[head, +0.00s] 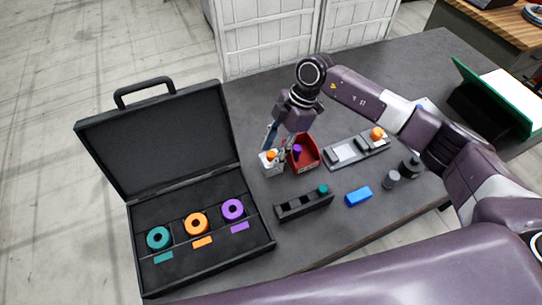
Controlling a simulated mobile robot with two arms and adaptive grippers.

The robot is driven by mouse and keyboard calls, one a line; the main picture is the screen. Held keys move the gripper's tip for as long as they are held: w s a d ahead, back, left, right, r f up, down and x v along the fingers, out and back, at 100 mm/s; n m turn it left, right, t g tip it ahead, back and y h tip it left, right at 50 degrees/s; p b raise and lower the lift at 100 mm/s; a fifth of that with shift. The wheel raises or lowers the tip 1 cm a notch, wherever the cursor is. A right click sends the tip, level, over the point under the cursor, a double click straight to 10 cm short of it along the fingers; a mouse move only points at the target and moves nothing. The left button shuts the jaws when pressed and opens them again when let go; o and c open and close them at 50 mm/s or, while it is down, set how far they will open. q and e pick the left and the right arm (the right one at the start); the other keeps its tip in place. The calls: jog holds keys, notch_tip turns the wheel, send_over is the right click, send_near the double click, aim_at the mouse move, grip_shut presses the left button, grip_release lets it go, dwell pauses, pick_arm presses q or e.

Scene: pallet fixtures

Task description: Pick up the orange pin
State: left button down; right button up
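A small orange piece, which looks like the orange pin (271,155), stands upright at a small white block (270,168) beside the open case. My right gripper (276,156) points down over it, one finger on each side. Whether the fingers touch it or stand apart from it is too small to tell. A second, rounder orange piece (377,133) sits on the grey pallet fixture (350,151) further right. My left gripper is not in view.
A red bin (308,165) holding a purple pin (297,152) stands close right of the gripper. A black rack (295,208) with a teal pin (323,189), a blue block (358,196) and two cylinders lie nearer. The open black case (185,265) holds teal, orange and purple rings.

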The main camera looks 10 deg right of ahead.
aim_at(273, 153)
grip_shut()
jog(key=shift+r, duration=0.1)
notch_tip(273, 153, up, 20)
jog(key=b, duration=0.5)
jog(key=shift+b, duration=0.3)
